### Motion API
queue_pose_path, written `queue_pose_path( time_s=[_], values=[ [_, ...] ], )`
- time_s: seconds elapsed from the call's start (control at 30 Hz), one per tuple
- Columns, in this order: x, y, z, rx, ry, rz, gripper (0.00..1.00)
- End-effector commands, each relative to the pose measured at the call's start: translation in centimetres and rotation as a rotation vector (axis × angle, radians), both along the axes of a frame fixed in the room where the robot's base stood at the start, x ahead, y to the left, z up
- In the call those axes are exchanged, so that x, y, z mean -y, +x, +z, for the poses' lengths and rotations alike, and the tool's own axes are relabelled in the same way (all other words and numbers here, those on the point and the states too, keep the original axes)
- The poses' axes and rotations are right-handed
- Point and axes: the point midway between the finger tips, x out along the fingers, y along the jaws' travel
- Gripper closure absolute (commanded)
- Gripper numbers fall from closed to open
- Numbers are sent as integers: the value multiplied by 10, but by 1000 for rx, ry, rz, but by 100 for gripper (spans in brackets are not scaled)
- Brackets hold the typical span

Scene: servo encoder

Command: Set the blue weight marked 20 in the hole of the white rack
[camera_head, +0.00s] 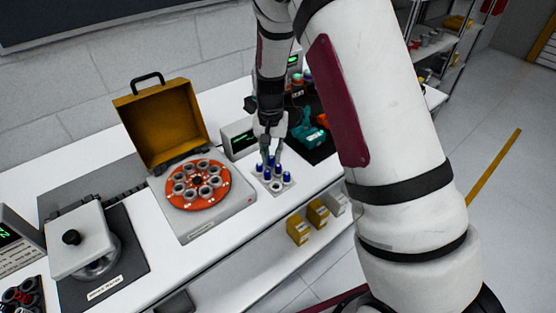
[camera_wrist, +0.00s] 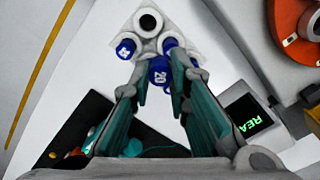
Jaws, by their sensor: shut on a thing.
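The blue weight marked 20 (camera_wrist: 159,72) is between the fingertips of my gripper (camera_wrist: 160,82) in the wrist view. The number faces the camera. My gripper is shut on it. The white rack (camera_wrist: 183,22) lies just beyond the weight, with a dark round opening in a white ring (camera_wrist: 148,20) at its far end. In the head view my gripper (camera_head: 271,150) points down at the rack (camera_head: 265,181) on the bench. I cannot tell whether the held weight touches the rack.
Another numbered blue weight (camera_wrist: 126,46) stands on the rack, with one more blue piece (camera_wrist: 168,43) partly behind a finger. A display box (camera_head: 238,138) and a centrifuge with an orange rotor (camera_head: 198,209) stand left of the rack. A dark mat (camera_head: 318,146) with a teal item lies to the right.

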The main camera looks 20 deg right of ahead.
Motion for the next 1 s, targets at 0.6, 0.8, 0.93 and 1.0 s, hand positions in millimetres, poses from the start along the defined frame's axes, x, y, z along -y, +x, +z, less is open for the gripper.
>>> queue_pose_path(
  time_s=[0.6, 0.8, 0.93, 1.0],
  values=[
    [0, -35, -1, -1, -7, -501, 98],
    [0, -35, -15, -2, -7, -499, 98],
    [0, -35, -25, -4, -7, -498, 98],
    [0, -35, -30, -4, -7, -498, 98]
  ],
)
